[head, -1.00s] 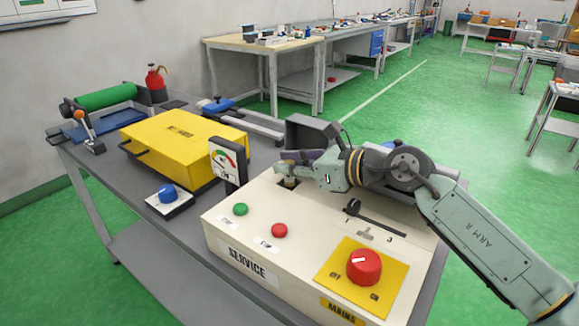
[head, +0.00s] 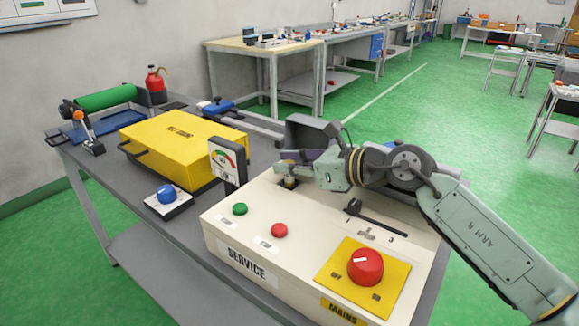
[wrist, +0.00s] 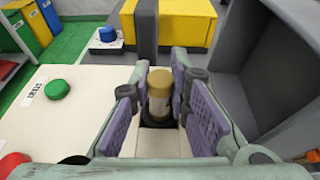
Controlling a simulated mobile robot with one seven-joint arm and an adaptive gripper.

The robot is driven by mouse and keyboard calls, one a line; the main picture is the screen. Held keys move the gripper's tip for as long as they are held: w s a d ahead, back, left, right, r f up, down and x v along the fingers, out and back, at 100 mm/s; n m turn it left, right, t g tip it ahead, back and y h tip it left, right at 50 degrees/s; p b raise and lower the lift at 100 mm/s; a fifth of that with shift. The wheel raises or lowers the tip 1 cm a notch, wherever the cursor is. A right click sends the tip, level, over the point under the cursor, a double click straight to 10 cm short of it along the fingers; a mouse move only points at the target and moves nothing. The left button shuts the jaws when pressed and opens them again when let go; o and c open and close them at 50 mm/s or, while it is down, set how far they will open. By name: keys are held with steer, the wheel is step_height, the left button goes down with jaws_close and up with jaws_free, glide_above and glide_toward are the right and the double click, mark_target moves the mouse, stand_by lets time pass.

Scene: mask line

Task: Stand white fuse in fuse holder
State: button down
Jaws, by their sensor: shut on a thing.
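My gripper (head: 290,170) is at the back of the cream service panel (head: 262,222), with its fingers shut on the white fuse. In the wrist view the fuse (wrist: 160,95) is a pale cylinder with a gold top, upright between the purple finger pads of my gripper (wrist: 160,100). The fuse's lower end meets the dark fuse holder (wrist: 157,122), a square opening in the panel top. In the head view the fuse (head: 290,182) shows only as a small stub below the fingers. How deep it sits in the holder is hidden.
A dark grey open box (head: 312,133) stands just behind my gripper. A dial meter (head: 228,162) stands left of it. Green (head: 240,209) and red (head: 279,230) buttons, a black lever (head: 372,216) and a red mains knob (head: 365,266) are on the panel. A yellow case (head: 178,150) lies left.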

steer(key=shift+f+b, duration=0.6)
steer(key=shift+b, duration=0.1)
stand_by(0.3)
steer(key=c, duration=1.8)
jaws_free()
steer(key=shift+d, duration=0.1)
steer(key=shift+b+v, duration=0.75)
steer(key=shift+v, duration=4.7)
steer(key=shift+r, duration=0.1)
